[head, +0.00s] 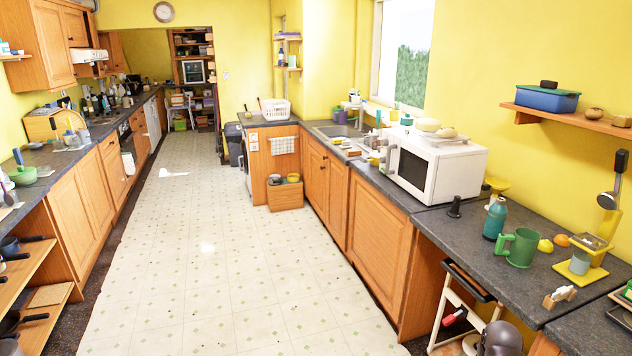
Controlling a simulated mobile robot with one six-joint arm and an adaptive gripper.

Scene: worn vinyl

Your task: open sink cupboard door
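The sink (342,130) is set in the dark worktop along the right wall, beyond the microwave. Below it, the wooden sink cupboard door (337,202) faces the aisle, with another narrow door panel (316,176) on its left. Both look shut, flush with the cupboard front. Their handles are too small to make out. My gripper is not in view, so its state and distance from the door are not shown.
A wider wooden panel (378,238) stands nearer, below the microwave (435,164). A white-framed trolley (452,310) is at the lower right. A small wooden box (285,196) stands on the floor by the far cabinets. The vinyl floor (215,265) between the counters is mostly clear.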

